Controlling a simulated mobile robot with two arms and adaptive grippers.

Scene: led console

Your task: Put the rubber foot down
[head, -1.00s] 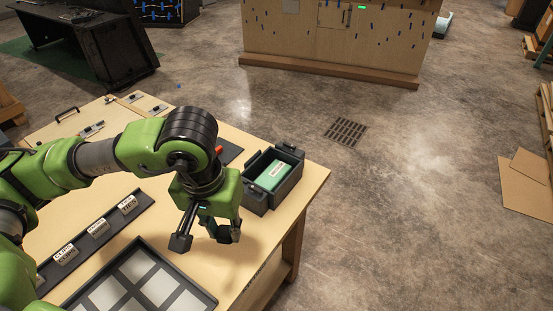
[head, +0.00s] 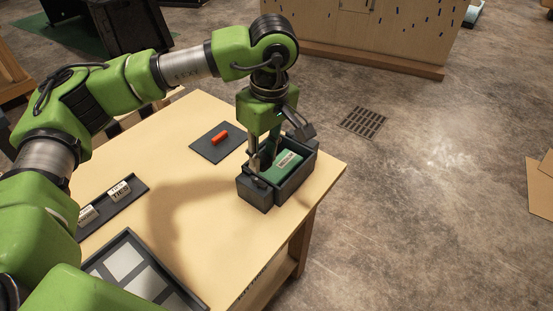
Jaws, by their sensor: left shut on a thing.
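My left gripper (head: 260,172) reaches down over the near left part of a dark grey bin (head: 296,181) at the table's right edge. It is shut on the rubber foot, which is dark and small and cannot be told apart from the fingers and the bin. The fingertips are at or just above the bin's near end; whether the foot touches the bin cannot be told. A green labelled box (head: 286,160) sits in the bin beside the fingers. My right gripper is not in view.
A red piece (head: 220,137) lies on a dark mat (head: 207,149) left of the bin. A dark rail (head: 137,194) with labelled pieces and a tray (head: 182,301) with pale squares lie at the left and front. The middle of the wooden table (head: 212,220) is clear.

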